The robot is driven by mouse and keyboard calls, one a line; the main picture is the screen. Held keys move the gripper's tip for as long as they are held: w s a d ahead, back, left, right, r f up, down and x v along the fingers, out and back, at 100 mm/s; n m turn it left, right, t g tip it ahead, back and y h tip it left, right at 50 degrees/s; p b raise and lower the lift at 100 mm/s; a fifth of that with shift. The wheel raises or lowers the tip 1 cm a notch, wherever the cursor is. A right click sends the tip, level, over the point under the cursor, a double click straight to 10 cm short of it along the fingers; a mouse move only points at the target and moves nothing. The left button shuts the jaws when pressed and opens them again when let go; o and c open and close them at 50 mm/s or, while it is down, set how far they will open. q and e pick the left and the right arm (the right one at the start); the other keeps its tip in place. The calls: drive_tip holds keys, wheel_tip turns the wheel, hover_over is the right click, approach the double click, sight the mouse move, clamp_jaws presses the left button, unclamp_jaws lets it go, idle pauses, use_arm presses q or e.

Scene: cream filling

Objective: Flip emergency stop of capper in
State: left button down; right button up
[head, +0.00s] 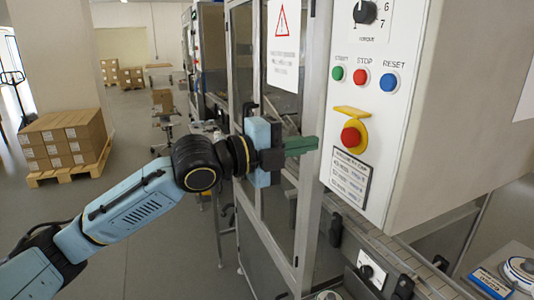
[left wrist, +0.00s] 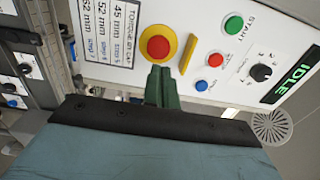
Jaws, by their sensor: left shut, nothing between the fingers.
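The emergency stop is a red mushroom button (head: 351,137) on a yellow base with a raised yellow flap (head: 352,112), low on the white control panel (head: 402,100). In the left wrist view the red button (left wrist: 158,47) sits just beyond the fingertips, with the yellow flap (left wrist: 188,54) to its right. My left gripper (head: 316,143) has green fingers, shut and empty, pointing at the button from the left. In the left wrist view the fingertips (left wrist: 161,70) overlap the lower edge of the yellow base; I cannot tell whether they touch. My right gripper is not in view.
Green START (head: 338,73), red STOP (head: 361,76) and blue RESET (head: 389,81) buttons sit above the stop, under a black knob (head: 365,12). The glazed machine frame (head: 318,100) stands close behind my left gripper. A pallet of boxes (head: 62,138) stands far left.

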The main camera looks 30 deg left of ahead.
use_arm(q)
drive_tip(key=b+v, duration=0.1)
drive_tip(key=v, duration=0.5)
drive_tip(key=shift+a+f+b, duration=0.2)
drive_tip(key=shift+a+b, duration=0.05)
drive_tip(key=shift+b, duration=0.05)
drive_tip(key=shift+s, duration=0.2)
